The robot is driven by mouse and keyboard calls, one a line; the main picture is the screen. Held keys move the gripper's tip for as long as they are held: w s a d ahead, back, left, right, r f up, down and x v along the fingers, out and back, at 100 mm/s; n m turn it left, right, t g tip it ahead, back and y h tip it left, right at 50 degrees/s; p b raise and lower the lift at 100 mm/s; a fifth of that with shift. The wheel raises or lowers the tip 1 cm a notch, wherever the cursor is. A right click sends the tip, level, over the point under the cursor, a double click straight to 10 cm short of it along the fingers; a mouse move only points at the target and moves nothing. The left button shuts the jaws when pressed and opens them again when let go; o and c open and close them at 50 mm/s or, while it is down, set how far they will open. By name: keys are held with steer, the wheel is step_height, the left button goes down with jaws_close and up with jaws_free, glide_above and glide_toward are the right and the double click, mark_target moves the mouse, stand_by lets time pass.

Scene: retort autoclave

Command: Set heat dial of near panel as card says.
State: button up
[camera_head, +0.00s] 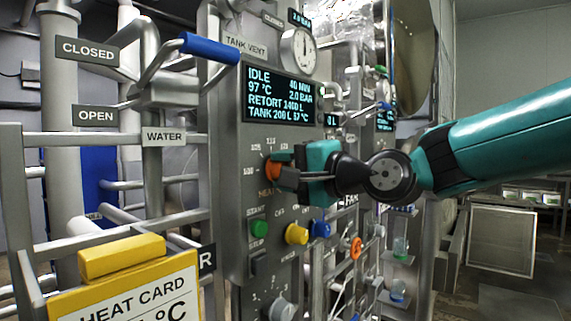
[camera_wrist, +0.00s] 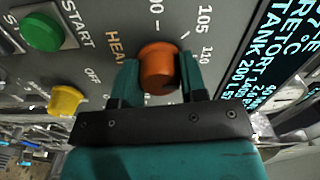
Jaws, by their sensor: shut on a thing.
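The orange heat dial (camera_head: 273,170) is on the near grey panel (camera_head: 228,130), below its display. In the wrist view the heat dial (camera_wrist: 158,66) sits between the two fingers of my gripper (camera_wrist: 160,78), which is shut on it. My gripper (camera_head: 283,172) reaches in from the right in the head view and hides part of the dial and its scale. Scale marks such as 100, 105 and 110 show; the dial's pointer is not clear. The yellow-framed heat card (camera_head: 130,300) is at the lower left, its number cut off by the picture edge; only "°C" shows.
The display (camera_head: 283,95) reads IDLE, 97 °C, 2.0 BAR. Below the dial are a green start button (camera_head: 259,228), a yellow knob (camera_head: 296,234) and a blue knob (camera_head: 320,229). A blue-handled lever (camera_head: 210,48) juts out at upper left. Pipes and rails crowd the left.

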steer(key=m+p, duration=0.2)
steer(key=m, duration=0.2)
steer(key=shift+r+m, duration=0.15)
steer(key=shift+m, duration=0.25)
steer(key=m+p, duration=0.3)
steer(key=shift+m, duration=0.3)
steer(key=m+p, duration=0.5)
steer(key=shift+p, duration=0.35)
steer(key=shift+m+p, duration=1.4)
steer(key=shift+m, duration=0.1)
steer(key=shift+f, duration=0.2)
steer(key=o, duration=0.9)
steer(key=shift+o, duration=0.2)
